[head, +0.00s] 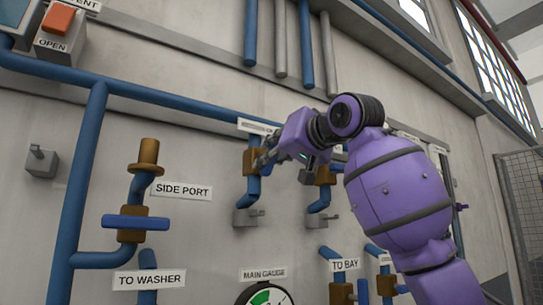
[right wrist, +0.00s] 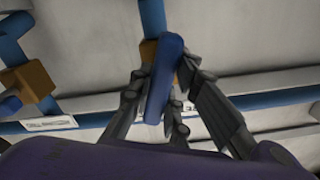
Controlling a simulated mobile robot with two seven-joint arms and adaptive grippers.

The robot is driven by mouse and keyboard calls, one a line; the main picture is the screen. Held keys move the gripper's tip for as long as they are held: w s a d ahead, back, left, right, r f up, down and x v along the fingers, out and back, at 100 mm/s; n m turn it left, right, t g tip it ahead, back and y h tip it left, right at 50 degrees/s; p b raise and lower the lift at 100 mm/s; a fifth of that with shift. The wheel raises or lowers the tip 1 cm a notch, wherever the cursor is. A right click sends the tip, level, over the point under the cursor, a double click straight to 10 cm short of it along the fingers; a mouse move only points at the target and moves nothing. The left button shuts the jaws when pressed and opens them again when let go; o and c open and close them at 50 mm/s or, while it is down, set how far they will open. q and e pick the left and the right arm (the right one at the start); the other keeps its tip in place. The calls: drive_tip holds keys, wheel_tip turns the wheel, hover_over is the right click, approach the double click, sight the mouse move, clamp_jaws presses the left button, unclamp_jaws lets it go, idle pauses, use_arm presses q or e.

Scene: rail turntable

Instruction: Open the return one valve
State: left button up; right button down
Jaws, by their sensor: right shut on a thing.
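In the head view a brass valve body (head: 249,162) sits on a short blue pipe at the middle of the wall. The label (head: 256,127) above it is too small and too covered to read. My right gripper (head: 264,160) is at this valve. In the right wrist view my right gripper (right wrist: 165,85) is shut on the blue valve handle (right wrist: 163,82), with fingers on both sides of it. The brass body (right wrist: 148,51) shows just behind the handle. In the head view the fingers mostly hide the handle. My left gripper is not in view.
A second brass valve (head: 325,176) stands close to the right, partly behind my right arm. The SIDE PORT valve with a blue handle (head: 136,223) is at the left. A main gauge (head: 264,295) and a TO BAY label (head: 345,265) are below. Blue pipes run along the wall.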

drive_tip(key=shift+n, duration=1)
drive_tip(key=shift+r, duration=0.1)
drive_tip(key=c, duration=1.6)
unclamp_jaws()
drive_tip(key=shift+c, duration=0.2)
drive_tip(key=v, duration=1.2)
